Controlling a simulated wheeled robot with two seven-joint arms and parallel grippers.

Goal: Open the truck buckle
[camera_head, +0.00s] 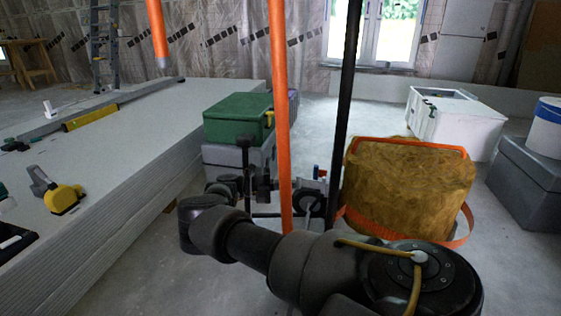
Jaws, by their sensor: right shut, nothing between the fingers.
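The panel lift's orange pole (280,110) stands upright in the middle of the head view, with a black pole (345,100) leaning slightly to its right. Low between them is dark mechanism with a small blue and red part (318,173). I cannot clearly make out the truck buckle. My right arm reaches in from the lower right and bends forward. My right gripper (261,180) is shut and empty, just left of the orange pole. I cannot tell whether it touches the lift. My left gripper is not in view.
A large stack of pale panels (130,150) fills the left, with a yellow tool (64,199) on it. A green toolbox (236,118) on a grey box stands behind the gripper. An insulation bundle (400,190) stands right, before a white crate (455,118).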

